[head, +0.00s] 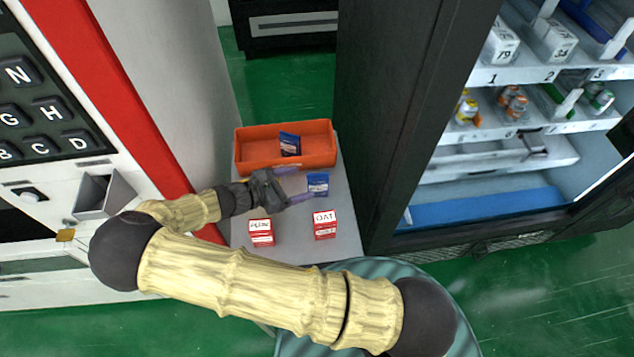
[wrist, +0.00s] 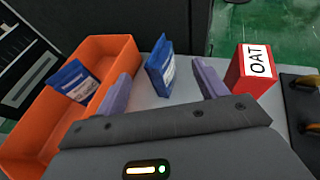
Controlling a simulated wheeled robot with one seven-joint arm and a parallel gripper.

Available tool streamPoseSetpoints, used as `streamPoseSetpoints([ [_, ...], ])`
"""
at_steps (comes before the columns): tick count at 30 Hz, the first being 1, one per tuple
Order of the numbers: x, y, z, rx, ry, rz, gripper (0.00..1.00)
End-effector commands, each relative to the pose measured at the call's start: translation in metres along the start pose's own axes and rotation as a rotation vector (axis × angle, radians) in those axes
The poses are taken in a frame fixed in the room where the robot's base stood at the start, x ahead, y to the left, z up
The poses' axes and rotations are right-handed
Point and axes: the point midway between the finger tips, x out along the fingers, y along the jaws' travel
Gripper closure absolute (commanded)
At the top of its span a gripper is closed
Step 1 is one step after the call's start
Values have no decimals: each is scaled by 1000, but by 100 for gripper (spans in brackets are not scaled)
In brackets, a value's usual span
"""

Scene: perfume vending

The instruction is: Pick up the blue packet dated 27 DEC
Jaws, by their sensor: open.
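A blue packet (head: 318,184) stands on the grey table, and it also shows in the wrist view (wrist: 159,68). A second blue packet (head: 290,144) leans inside the orange bin; it shows at the left in the wrist view (wrist: 75,80). The dates on both packets are too small to read. My gripper (head: 297,184) is open and empty, low over the table. Its two purple fingers point at the packet on the table. In the wrist view, that packet appears between the fingers, with visible gaps on both sides.
The orange bin (head: 250,157) sits at the back of the table. A red box marked OAT (head: 325,225) stands in front of the packet, and another red box (head: 261,232) stands to its left. A dark cabinet side (head: 385,120) borders the table on the right.

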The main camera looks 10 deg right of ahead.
Motion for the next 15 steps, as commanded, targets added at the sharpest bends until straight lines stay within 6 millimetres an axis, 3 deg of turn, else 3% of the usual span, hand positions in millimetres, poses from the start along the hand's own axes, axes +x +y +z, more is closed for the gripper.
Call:
streamPoseSetpoints([
  [11, 2, 0, 0, -1, 0, 5, 29],
  [15, 15, 0, 4, -1, -3, 2, 29],
])
